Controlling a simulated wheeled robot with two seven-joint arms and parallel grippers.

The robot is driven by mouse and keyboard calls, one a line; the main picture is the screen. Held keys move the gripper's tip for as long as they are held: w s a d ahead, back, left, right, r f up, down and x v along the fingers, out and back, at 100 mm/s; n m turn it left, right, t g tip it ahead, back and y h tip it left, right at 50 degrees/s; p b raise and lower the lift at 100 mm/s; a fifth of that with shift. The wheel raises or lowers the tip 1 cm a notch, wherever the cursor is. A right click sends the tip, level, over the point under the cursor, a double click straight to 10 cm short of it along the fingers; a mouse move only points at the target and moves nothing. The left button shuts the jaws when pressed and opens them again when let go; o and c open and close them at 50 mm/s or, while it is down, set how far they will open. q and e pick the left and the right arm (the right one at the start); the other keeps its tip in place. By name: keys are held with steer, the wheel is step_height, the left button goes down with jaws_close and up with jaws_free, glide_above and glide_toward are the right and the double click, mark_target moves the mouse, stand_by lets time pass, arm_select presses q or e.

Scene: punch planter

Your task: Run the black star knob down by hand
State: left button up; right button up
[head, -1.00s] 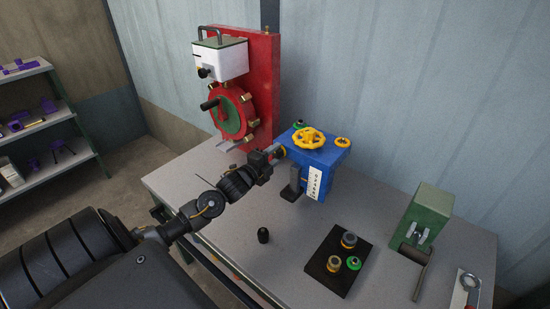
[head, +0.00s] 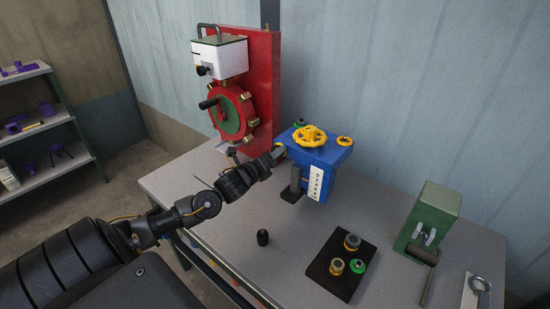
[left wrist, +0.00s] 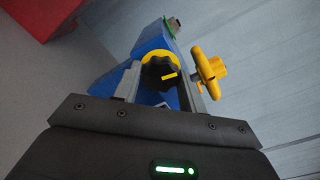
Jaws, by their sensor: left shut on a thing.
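The black star knob (left wrist: 160,73) shows in the left wrist view, in front of a yellow ring on the blue block's side. It has a yellow mark on its face. My left gripper (left wrist: 162,85) has one finger on each side of the knob and is shut on it. In the head view my left gripper (head: 277,152) reaches the left side of the blue block (head: 318,160); the knob is hidden there. My right gripper is not in view.
A yellow handwheel (head: 309,136) tops the blue block. A red machine (head: 262,90) stands behind to the left.

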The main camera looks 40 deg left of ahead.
arm_select(q)
steer(key=shift+m, duration=0.6)
steer(key=o, duration=1)
steer(key=shift+s, duration=0.1)
steer(key=shift+s+d+b, duration=0.1)
steer(key=shift+s+b, duration=1.25)
steer(key=shift+s, duration=3.95)
